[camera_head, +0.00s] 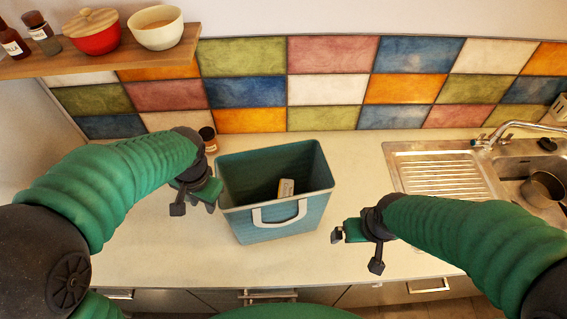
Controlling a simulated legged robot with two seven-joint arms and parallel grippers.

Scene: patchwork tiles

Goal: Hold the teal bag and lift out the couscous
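The teal bag (240,224) stands upright and open-topped on the counter, between my two grippers. A pale handle (279,215) hangs on its front side. Inside the bag, a small pale box with a yellowish part (286,187), apparently the couscous, leans near the front wall; its lower part is hidden in shadow. My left gripper (194,204) is just left of the bag, open and empty, apart from the rim. My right gripper (356,251) is right of the bag's front, open and empty, its fingers pointing left and toward the front.
A small dark bottle (208,138) stands behind my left gripper. A sink with drainboard (445,175) and a pot (542,188) lie to the right. A wooden shelf (100,62) with bowls and bottles hangs at upper left. The counter (190,250) in front is clear.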

